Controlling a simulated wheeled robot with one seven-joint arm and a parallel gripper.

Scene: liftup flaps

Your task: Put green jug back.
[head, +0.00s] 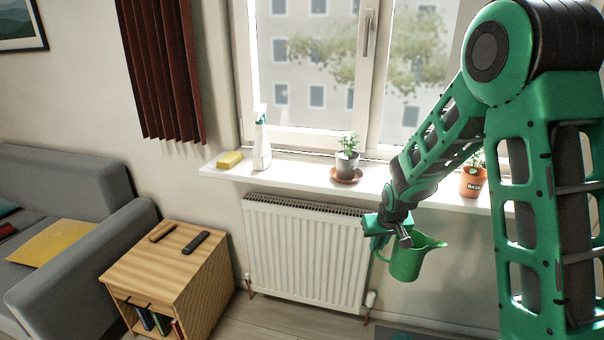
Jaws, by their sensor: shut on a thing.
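The green jug (407,262) hangs in the air in front of the wall, just right of the white radiator and below the window sill. It looks roughly upright, with its spout to the right and its handle to the left. My gripper (388,238) is shut on the jug at its upper left side, near the handle. The fingers partly cover the rim, so the exact grip point is hard to see.
The white window sill (300,181) holds a yellow sponge (229,159), a spray bottle (261,142), a grey potted plant (347,163) and an orange pot (473,183). The radiator (305,250) stands below. A wooden side table (170,265) with two remote-like objects stands left, beside a grey sofa (80,180).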

